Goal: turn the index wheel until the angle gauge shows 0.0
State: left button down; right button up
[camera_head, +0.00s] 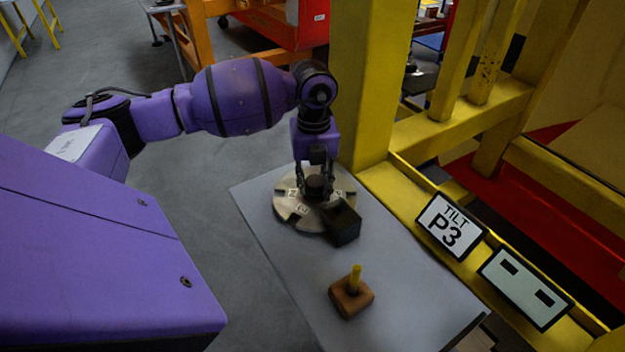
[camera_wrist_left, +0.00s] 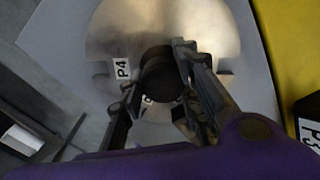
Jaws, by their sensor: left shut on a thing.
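The index wheel (camera_head: 287,213) is a pale metal disc with notches and small labels, lying flat on the grey table. In the left wrist view the wheel (camera_wrist_left: 190,25) shows a P4 label beside its round black hub (camera_wrist_left: 163,75). My left gripper (camera_head: 315,186) comes down from above and is shut on the hub, one finger on each side. It also shows in the left wrist view (camera_wrist_left: 155,85). The gauge panel (camera_head: 525,288) on the yellow beam shows two dark bars and no readable number. A plate beside it reads TILT P3 (camera_head: 450,226). My right gripper is out of view.
A black block (camera_head: 342,222) sits at the wheel's front right edge. A brown block with a yellow peg (camera_head: 351,296) stands nearer on the grey table (camera_head: 400,285). A yellow post (camera_head: 368,80) rises close behind my left wrist. The table's front left is bare.

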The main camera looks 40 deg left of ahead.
aim_at(312, 181)
pick_arm(q)
jog(key=shift+s+a+n, duration=0.1)
jog(key=shift+n, duration=0.3)
jog(key=c, duration=1.4)
grip_release()
jog(key=shift+o, duration=0.2)
jog(key=shift+r, duration=0.35)
notch_tip(312, 181, up, 11)
jog(key=shift+r, duration=0.15)
